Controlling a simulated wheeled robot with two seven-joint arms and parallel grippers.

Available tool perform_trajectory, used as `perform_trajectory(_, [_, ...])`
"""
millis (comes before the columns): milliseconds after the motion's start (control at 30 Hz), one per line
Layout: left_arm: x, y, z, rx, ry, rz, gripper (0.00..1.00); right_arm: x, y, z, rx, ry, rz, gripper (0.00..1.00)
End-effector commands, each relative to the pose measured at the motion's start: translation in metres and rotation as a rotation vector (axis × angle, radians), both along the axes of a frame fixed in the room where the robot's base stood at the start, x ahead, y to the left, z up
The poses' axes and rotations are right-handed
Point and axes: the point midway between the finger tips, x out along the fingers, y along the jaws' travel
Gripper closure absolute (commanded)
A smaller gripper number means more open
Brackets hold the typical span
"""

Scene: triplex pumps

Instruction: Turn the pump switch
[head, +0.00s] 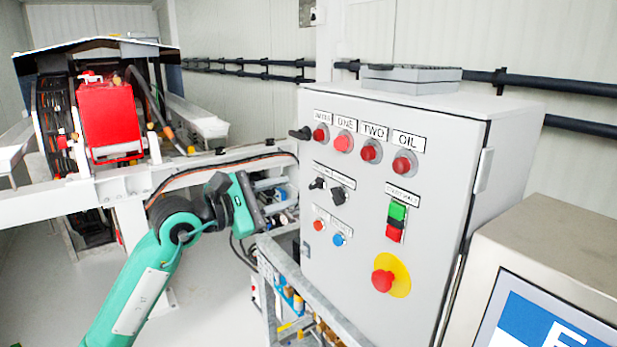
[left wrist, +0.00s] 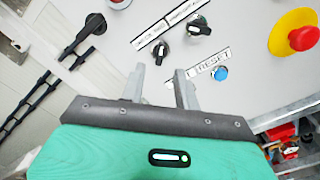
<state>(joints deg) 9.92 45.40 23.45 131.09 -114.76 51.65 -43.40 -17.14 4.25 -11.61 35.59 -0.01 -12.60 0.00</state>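A grey control cabinet (head: 440,200) fills the middle right of the head view. Two black rotary switches sit mid-panel under a label strip: the left one (head: 317,183) and the right one (head: 337,194). Both also show in the left wrist view, one nearer my fingers (left wrist: 190,50) and one farther off (left wrist: 199,22). Their labels are too small to read surely, so I cannot tell which is the pump switch. My left gripper (left wrist: 157,74) is open and empty, its fingers apart, just short of the nearer switch and not visibly touching it. My right gripper is out of view.
A yellow-backed red emergency button (head: 383,281), a blue reset button (left wrist: 221,73) and a row of red lamps (head: 369,151) share the panel. A black handle (head: 301,133) sticks out from the cabinet's left side. A metal frame (head: 310,300) runs below, and a screen (head: 550,310) stands right.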

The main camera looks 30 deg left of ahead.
Motion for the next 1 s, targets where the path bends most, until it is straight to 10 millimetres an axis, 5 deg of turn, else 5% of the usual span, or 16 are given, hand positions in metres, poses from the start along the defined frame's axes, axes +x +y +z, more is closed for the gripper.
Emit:
perform_trajectory(400, [0.055, -0.023, 0.003, -0.002, 0.0, -0.001, 0.68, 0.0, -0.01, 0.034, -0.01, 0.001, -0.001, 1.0])
perform_trajectory(800, [0.062, -0.026, 0.0, 0.0, 0.001, -0.001, 0.68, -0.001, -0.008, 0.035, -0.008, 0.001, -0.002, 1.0])
perform_trajectory(1000, [0.062, -0.026, 0.0, 0.0, 0.001, -0.001, 1.0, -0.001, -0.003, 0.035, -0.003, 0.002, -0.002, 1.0])
